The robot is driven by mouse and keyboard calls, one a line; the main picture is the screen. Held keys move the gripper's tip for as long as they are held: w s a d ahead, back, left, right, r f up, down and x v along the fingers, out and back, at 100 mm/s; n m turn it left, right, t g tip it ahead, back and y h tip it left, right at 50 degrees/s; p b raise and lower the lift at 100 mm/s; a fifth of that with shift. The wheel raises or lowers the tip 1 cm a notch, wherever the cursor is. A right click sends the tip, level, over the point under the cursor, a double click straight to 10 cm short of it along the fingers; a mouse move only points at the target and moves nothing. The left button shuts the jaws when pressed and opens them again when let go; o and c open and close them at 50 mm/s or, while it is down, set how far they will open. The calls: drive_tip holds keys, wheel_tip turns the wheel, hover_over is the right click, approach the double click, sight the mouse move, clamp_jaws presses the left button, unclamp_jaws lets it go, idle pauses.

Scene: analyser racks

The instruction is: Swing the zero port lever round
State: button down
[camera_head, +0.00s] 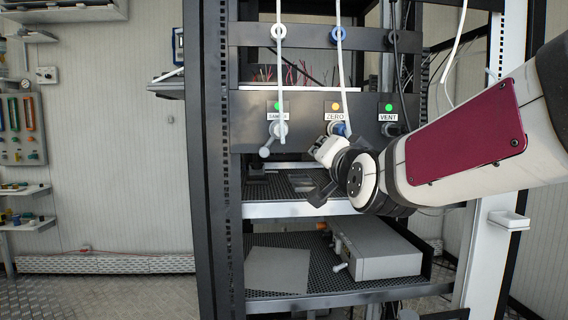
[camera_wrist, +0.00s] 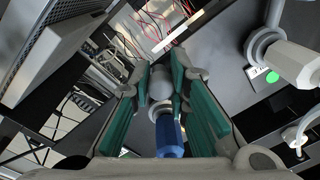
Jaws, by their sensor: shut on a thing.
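The zero port (camera_head: 338,129) is on the black panel in the head view, with a blue fitting, a ZERO label (camera_head: 334,116) and an orange light above. A pale tube runs down to it. My gripper (camera_head: 322,178) is just below and in front of this port. In the wrist view, my gripper's teal-padded fingers (camera_wrist: 164,76) are closed in on the zero port lever (camera_wrist: 160,84), a grey part with a rounded end. The blue fitting (camera_wrist: 170,135) shows below it, between the fingers. In the head view the lever is hidden behind my gripper and wrist.
The sample port (camera_head: 278,129) with its grey lever is left of the zero port, and the vent port (camera_head: 389,129) is right, both under green lights. Tubes hang in front of the panel. A grey box (camera_head: 377,252) sits on the lower shelf. The floor at left is clear.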

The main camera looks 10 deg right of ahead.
drive_tip(key=shift+a+r+m, duration=0.15)
drive_tip(key=shift+a+m, duration=0.05)
drive_tip(key=shift+m, duration=0.2)
drive_tip(key=c, duration=1.5)
unclamp_jaws()
drive_tip(key=shift+s, duration=0.1)
drive_tip(key=s, duration=1.1)
drive_tip(key=shift+s+d+f, duration=0.2)
drive_tip(key=shift+s+f, duration=0.05)
drive_tip(key=shift+s, duration=0.15)
